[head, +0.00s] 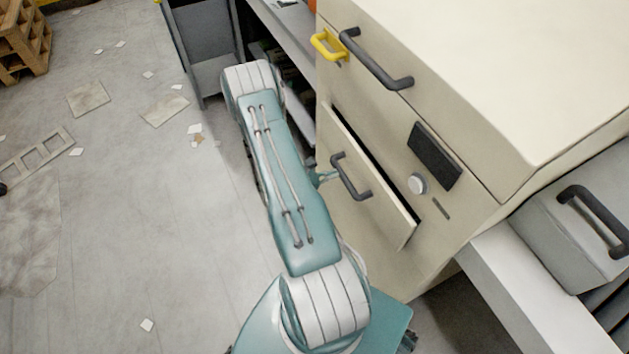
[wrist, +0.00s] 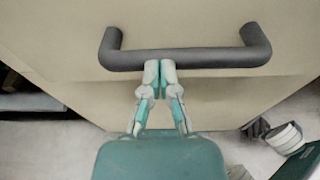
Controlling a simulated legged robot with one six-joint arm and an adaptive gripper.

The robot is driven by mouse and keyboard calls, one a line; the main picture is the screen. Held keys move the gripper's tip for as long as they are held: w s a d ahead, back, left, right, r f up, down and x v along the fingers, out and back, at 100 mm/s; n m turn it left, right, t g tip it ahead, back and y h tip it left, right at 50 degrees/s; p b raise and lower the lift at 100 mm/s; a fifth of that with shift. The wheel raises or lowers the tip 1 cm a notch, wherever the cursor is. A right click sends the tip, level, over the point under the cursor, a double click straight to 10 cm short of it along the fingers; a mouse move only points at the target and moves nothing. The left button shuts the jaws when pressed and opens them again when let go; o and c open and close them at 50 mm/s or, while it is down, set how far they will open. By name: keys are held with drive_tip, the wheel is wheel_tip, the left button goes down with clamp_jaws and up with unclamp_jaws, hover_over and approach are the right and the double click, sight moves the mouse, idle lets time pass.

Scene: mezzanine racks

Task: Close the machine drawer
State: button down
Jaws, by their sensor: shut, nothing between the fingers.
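The machine drawer (head: 372,198) is in the lower front of the cream machine (head: 460,110) and stands a little open, with a dark gap along its top edge. Its dark grey bar handle (head: 349,178) is on the drawer front. In the wrist view the handle (wrist: 186,59) spans the upper middle. My gripper (wrist: 160,68) is shut and empty, with its fingertips at the middle of the handle's bar. I cannot tell whether they touch it. In the head view the gripper (head: 322,177) is mostly hidden behind my arm.
The machine has an upper dark handle (head: 376,60), a yellow handle (head: 327,45), a dark panel (head: 435,155) and a round knob (head: 417,184). A grey case (head: 575,215) stands at right. A wooden pallet stack (head: 22,40) is far left.

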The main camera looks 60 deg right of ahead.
sight(340, 169)
drive_tip(key=d, duration=0.1)
drive_tip(key=s+d, duration=0.1)
drive_tip(key=d, duration=0.1)
drive_tip(key=shift+d+f, duration=0.1)
drive_tip(key=shift+f, duration=0.1)
drive_tip(key=shift+s+a+r, duration=0.15)
drive_tip(key=shift+a+r, duration=0.05)
drive_tip(key=shift+a, duration=0.1)
drive_tip(key=shift+d, duration=0.1)
drive_tip(key=shift+f, duration=0.1)
